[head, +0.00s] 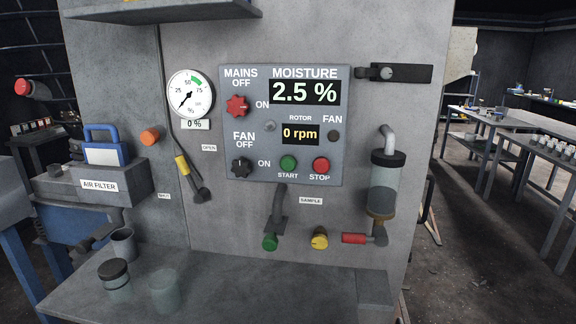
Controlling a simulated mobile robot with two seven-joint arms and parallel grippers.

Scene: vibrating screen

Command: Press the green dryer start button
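The green start button (288,163) sits low on the grey control panel (225,120), above the label START. The red stop button (320,165) is just to its right. Above them the rotor display (300,134) reads 0 rpm and the moisture display (304,92) reads 2.5 %. The red mains knob (237,106) and the black fan knob (241,167) are at the panel's left. Neither of my grippers is in the head view, and nothing covers the start button.
A green-ended spout (270,241), a yellow knob (319,238) and a red-handled valve (354,238) stick out below the panel. A yellow-banded lever (183,166) is at its left. A lidded jar (114,278) and a clear cup (165,290) stand on the grey ledge (250,290).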

